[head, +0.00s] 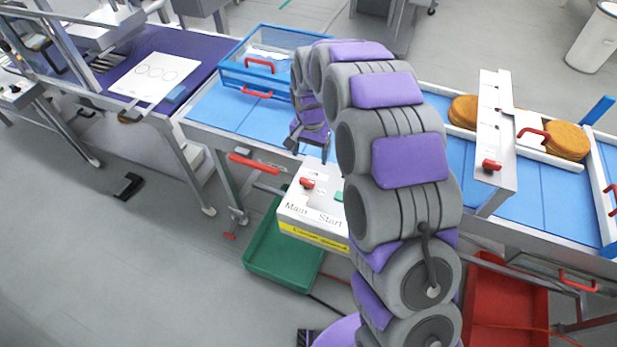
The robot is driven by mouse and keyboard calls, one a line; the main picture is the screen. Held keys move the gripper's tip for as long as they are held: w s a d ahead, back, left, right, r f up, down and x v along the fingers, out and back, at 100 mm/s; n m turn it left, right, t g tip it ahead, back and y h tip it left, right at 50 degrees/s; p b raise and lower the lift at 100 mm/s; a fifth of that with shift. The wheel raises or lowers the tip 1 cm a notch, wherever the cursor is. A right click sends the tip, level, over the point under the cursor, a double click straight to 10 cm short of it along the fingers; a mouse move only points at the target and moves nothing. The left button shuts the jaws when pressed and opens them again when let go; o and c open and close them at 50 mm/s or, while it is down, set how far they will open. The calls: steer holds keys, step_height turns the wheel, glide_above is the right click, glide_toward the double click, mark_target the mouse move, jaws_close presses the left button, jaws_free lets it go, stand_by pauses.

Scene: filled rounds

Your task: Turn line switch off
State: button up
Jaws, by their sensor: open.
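A white control box (305,222) stands at the front edge of the line, with the words "Main" and "Start" and a yellow label on its front. A red knob (307,183) sits above "Main", and a green button (339,196) sits above "Start", partly hidden by my arm. Which of these is the line switch is not marked readably. My gripper (308,153) is open and empty, pointing down just above and behind the red knob, apart from it as far as I can see.
The blue conveyor (215,115) runs behind the box, with a clear guard (262,65) over it. A white panel (493,125) with another red knob (491,166) spans the belt near brown rounds (566,141). A green bin (275,255) and red bin (508,300) stand below.

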glide_toward(307, 180)
steer(key=f, duration=0.5)
steer(key=shift+s+a, duration=0.1)
steer(key=shift+a, duration=0.3)
steer(key=f, duration=0.1)
steer(key=d+f, duration=0.1)
steer(key=f, duration=0.1)
steer(key=shift+f, duration=0.15)
steer(key=shift+d+f, duration=0.2)
steer(key=shift+f, duration=0.2)
steer(key=shift+a, duration=0.3)
steer(key=shift+a+f, duration=0.1)
steer(key=shift+a, duration=0.15)
steer(key=shift+c, duration=1.4)
steer(key=shift+d, duration=0.3)
steer(key=c, duration=0.8)
steer(key=shift+o, duration=0.2)
